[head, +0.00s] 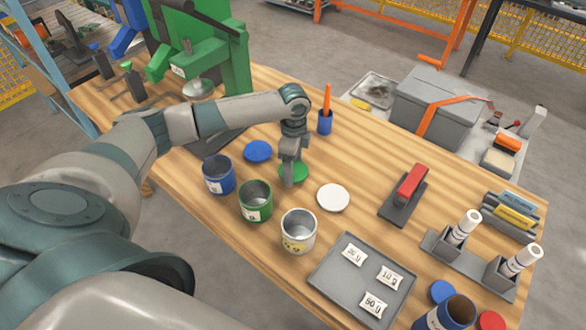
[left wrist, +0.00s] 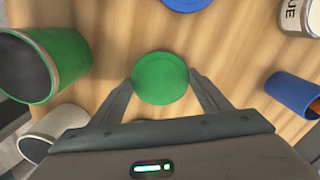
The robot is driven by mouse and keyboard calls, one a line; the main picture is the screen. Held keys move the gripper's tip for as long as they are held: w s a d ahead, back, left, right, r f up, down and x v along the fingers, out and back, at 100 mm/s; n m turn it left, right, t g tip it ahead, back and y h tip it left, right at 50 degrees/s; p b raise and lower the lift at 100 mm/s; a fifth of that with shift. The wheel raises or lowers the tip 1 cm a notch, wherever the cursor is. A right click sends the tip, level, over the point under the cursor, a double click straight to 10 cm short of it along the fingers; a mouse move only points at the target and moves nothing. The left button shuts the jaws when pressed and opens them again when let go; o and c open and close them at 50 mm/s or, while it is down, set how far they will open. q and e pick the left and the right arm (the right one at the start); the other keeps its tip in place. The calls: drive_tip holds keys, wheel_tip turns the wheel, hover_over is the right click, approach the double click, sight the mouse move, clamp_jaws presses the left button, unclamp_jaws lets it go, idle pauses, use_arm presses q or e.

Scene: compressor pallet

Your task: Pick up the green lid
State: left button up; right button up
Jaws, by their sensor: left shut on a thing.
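The green lid (head: 294,171) lies at the middle of the wooden table in the head view, partly hidden by my left gripper (head: 289,178). In the left wrist view the green lid (left wrist: 160,78) sits between the two fingers of my left gripper (left wrist: 160,82), which touch its sides. The gripper is shut on the lid. I cannot tell whether the lid is lifted off the table. My right gripper is not in view.
The green can (head: 256,203), blue can (head: 218,178) and white can (head: 299,233) stand open near the front edge. A blue lid (head: 257,151) and a white lid (head: 333,198) lie on either side. A blue cup (head: 325,122) stands behind. A grey tray (head: 335,281) holds labelled packets.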

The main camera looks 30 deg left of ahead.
sight(295, 171)
use_arm(q)
drive_tip(key=r, duration=0.1)
drive_tip(key=r+b, duration=0.1)
drive_tip(key=r, duration=0.1)
drive_tip(key=shift+d+r, duration=0.15)
drive_tip(key=shift+d, duration=0.2)
drive_tip(key=s+d+r+b, duration=0.2)
drive_tip(key=d+r, duration=0.4)
drive_tip(key=d, duration=0.4)
drive_tip(key=shift+d+r+b, duration=0.35)
drive_tip(key=shift+d+r, duration=0.05)
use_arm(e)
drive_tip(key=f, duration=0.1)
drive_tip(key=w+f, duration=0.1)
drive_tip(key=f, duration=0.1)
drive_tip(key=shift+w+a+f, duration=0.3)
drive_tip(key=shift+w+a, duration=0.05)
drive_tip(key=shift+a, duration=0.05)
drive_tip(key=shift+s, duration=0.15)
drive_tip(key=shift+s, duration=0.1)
